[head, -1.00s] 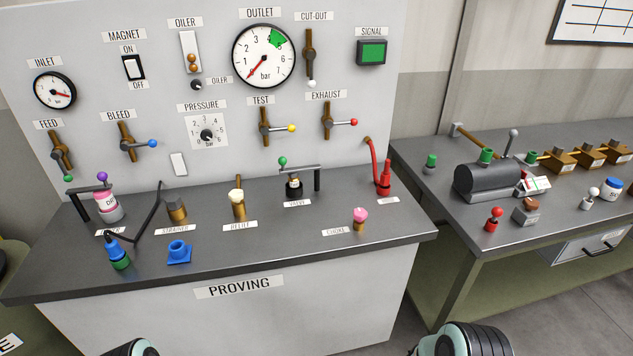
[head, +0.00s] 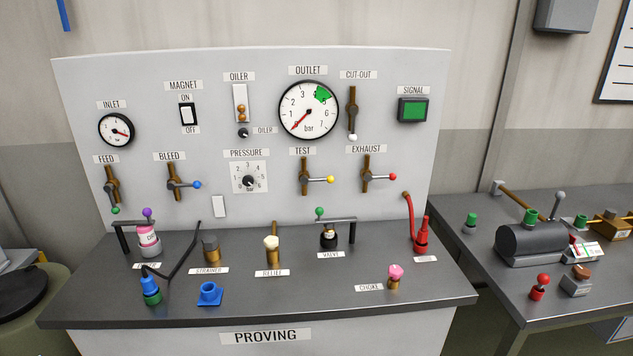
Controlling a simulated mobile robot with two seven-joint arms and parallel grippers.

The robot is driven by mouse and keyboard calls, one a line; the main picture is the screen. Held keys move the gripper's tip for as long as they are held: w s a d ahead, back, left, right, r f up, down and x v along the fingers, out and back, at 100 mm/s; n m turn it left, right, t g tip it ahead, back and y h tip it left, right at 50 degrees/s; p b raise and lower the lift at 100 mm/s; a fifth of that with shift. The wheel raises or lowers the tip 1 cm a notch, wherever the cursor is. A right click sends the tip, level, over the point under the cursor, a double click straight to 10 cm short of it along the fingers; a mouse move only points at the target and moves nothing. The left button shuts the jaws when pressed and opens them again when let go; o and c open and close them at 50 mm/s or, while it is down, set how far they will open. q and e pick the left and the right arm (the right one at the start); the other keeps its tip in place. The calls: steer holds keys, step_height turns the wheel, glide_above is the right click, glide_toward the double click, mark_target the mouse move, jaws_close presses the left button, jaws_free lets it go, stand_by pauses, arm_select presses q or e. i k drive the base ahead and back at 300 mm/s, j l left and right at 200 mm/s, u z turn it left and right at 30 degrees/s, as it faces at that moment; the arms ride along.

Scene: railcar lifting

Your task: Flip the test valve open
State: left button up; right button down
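The test valve (head: 304,178) is on the upright panel under the TEST label, between the pressure dial and the exhaust valve. Its brown pipe body runs upright. Its grey lever points sideways to the right and ends in a yellow knob (head: 330,180). Neither of my grippers shows in the head view now, so nothing of mine is seen near the valve.
The exhaust valve (head: 366,175) with a red knob sits close to the right of the test valve. The bench top (head: 340,295) below holds a valve (head: 328,237), a relief piece (head: 272,250) and a choke (head: 394,280). Space directly before the test valve looks clear.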

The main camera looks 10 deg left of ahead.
mark_target(303, 179)
steer(key=z, duration=1.65)
steer(key=k+j, duration=0.7)
